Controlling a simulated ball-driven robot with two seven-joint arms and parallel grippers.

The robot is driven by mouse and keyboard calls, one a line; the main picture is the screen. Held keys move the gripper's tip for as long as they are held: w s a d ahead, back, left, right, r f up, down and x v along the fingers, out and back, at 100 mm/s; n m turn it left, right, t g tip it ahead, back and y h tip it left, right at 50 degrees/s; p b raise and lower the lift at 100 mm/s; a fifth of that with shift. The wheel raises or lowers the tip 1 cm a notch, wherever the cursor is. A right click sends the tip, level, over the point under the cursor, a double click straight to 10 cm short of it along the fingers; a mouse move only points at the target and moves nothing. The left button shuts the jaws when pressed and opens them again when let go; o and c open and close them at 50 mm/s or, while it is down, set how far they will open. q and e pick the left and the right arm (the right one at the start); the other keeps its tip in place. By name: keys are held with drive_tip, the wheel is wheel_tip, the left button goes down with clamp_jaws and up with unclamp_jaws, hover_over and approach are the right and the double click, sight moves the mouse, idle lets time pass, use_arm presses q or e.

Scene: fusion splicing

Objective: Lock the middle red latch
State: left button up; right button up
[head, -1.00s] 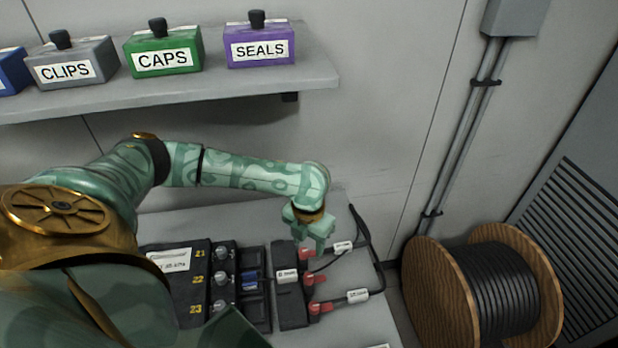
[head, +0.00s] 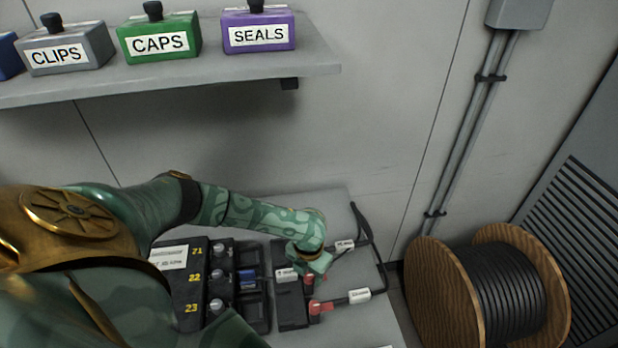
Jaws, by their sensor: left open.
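A black latch block (head: 291,313) sits on the grey bench, with red latches along its right side. The middle red latch (head: 309,281) shows in part just below my left gripper (head: 312,268). The near red latch (head: 320,306) is in clear view, with a cable running right from it. The far red latch is hidden behind my left gripper and wrist. My left gripper is open, low over the block and close to the middle latch; I cannot tell whether it touches it. My right gripper is out of view.
Left of the block is a black panel (head: 185,290) numbered 21 to 23 with a row of knobs. Labelled black cables (head: 358,296) lie to the right. A shelf (head: 200,80) with labelled boxes hangs above. A wooden cable reel (head: 440,290) stands at right.

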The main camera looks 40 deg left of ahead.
use_arm(q)
drive_tip(key=shift+f, duration=0.1)
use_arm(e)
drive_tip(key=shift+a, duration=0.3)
use_arm(q)
drive_tip(key=c, duration=1)
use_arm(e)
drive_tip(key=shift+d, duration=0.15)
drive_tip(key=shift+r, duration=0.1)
